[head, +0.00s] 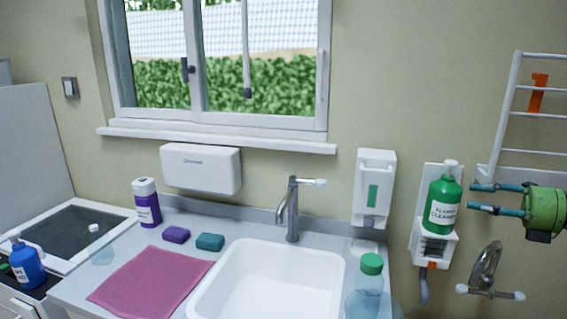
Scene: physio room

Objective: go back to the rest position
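My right gripper (482,198) is at the right edge of the head view, with a green body and two teal fingers pointing left. The fingers are apart with nothing between them, so it is open and empty. It appears in front of the wall, just right of a green floor cleaner bottle (443,205) in a white wall holder (420,246). I cannot tell the exact gap between them. My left gripper is not in view.
A counter with a white sink (222,297) and tap (292,215) holds a pink cloth (150,279), purple bottle (147,203), two sponges and a clear green-capped bottle (369,290). A white rack (510,105) and second tap (487,268) are near the gripper.

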